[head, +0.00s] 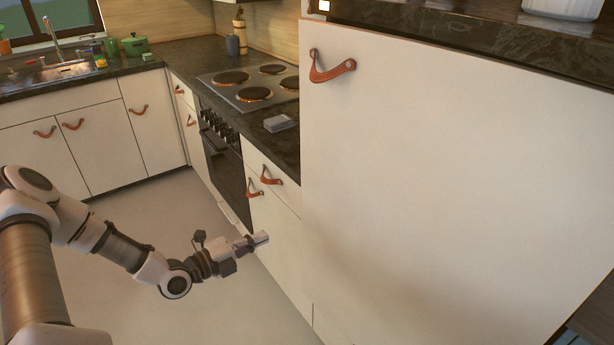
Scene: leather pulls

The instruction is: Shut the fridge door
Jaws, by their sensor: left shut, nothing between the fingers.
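The fridge door (440,180) is a large plain white panel filling the right half of the head view. A brown leather pull (332,68) hangs near its upper left corner. Its top edge runs just below a dark stone top, and I cannot tell from this view whether a gap is left behind it. My left gripper (262,238) is shut and empty, pointing right, in front of the white drawers left of the door's left edge. It does not appear to touch the door. My right gripper is not in view.
White drawers with leather pulls (271,176), an oven (222,155) and a hob (255,85) stand left of the door. A small grey box (279,123) lies on the dark counter. The pale floor (170,235) is clear.

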